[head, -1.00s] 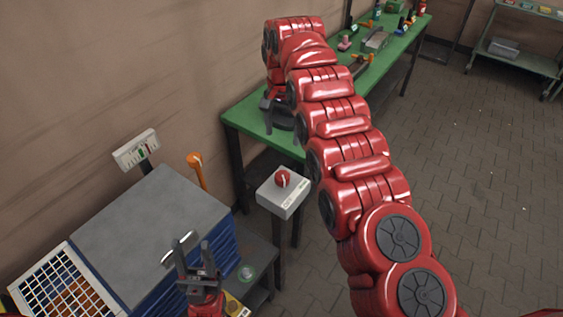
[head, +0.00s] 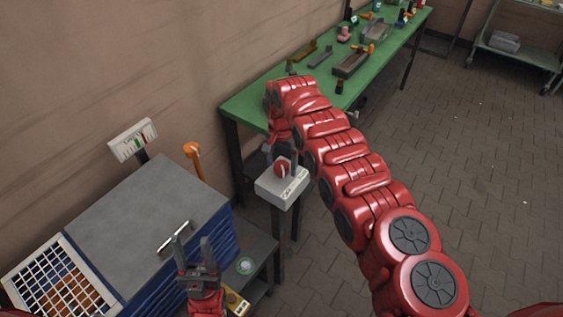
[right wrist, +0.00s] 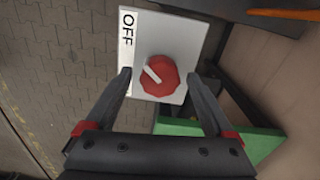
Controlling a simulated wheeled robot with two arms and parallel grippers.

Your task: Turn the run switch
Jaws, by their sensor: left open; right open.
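The run switch is a red round knob (head: 282,169) on top of a light grey box (head: 283,191) on a dark post. In the right wrist view the knob (right wrist: 159,75) carries a white pointer line slanting to its upper left, and the word OFF shows on a white label (right wrist: 127,45). My right gripper (head: 281,160) is open, its fingers on either side of the knob; in the right wrist view the gripper (right wrist: 163,80) shows a gap to the knob on both sides. My left gripper (head: 193,243) is open and empty at the lower left, in front of the blue cabinet.
A blue cabinet (head: 215,245) with a grey top stands left of the switch, with a white grid tray (head: 62,285) beside it. A green workbench (head: 245,106) with tools runs behind the switch along the wall. An orange-topped handle (head: 192,150) stands near the cabinet. Open floor lies right.

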